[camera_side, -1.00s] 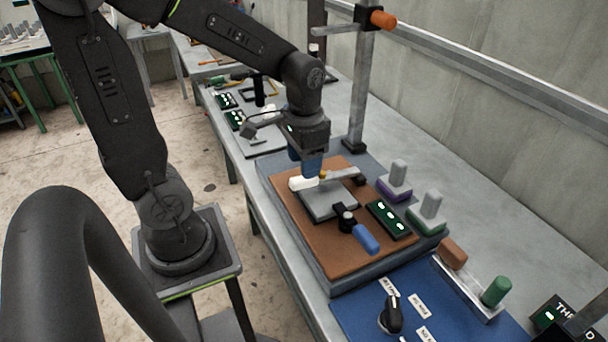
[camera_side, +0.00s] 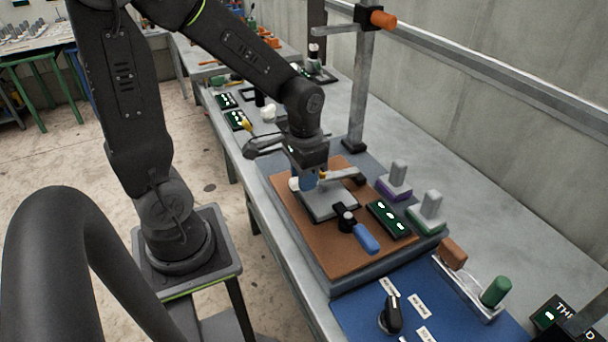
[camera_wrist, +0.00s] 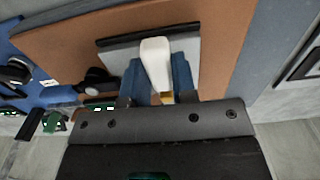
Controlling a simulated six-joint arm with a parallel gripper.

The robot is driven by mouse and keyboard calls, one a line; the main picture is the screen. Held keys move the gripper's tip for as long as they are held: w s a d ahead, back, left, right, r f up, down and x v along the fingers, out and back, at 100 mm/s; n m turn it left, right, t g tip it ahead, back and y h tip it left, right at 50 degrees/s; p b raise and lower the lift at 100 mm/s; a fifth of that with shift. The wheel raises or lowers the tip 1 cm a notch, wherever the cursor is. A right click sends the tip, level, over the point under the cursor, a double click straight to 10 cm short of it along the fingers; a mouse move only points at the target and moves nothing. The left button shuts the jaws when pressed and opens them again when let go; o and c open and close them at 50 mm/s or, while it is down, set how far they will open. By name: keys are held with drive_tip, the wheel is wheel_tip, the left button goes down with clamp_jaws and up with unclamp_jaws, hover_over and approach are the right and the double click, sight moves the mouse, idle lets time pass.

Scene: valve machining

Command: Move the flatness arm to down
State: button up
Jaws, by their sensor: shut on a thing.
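The flatness arm is a grey bar (camera_side: 342,174) with a white end (camera_side: 294,184) and a dark pivot at its right end. It lies over a grey plate (camera_side: 326,207) on a brown board. My gripper (camera_side: 308,184) points down over the plate, its blue fingers at the arm's white end. In the wrist view the white end (camera_wrist: 156,62) stands between the two blue fingers of my gripper (camera_wrist: 158,75), which is shut on it. The fingers hide part of the white end in the side view.
A black clamp with a blue handle (camera_side: 366,239) and a green display (camera_side: 388,219) stand right of the plate. Blocks with grey knobs (camera_side: 398,173) stand behind. A metal post (camera_side: 356,110) rises at the back. A dial (camera_side: 391,314) sits on the blue panel in front.

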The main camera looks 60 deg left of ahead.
clamp_jaws()
drive_tip(key=shift+s+f+t, duration=0.15)
drive_tip(key=shift+f+t, duration=0.65)
drive_tip(key=shift+f, duration=0.1)
drive_tip(key=o, duration=0.6)
unclamp_jaws()
drive_tip(key=r, duration=0.4)
drive_tip(key=s+r, duration=0.1)
drive_tip(key=r, duration=0.4)
drive_tip(key=s+r, duration=0.1)
drive_tip(key=r, duration=0.3)
drive_tip(key=shift+r, duration=0.35)
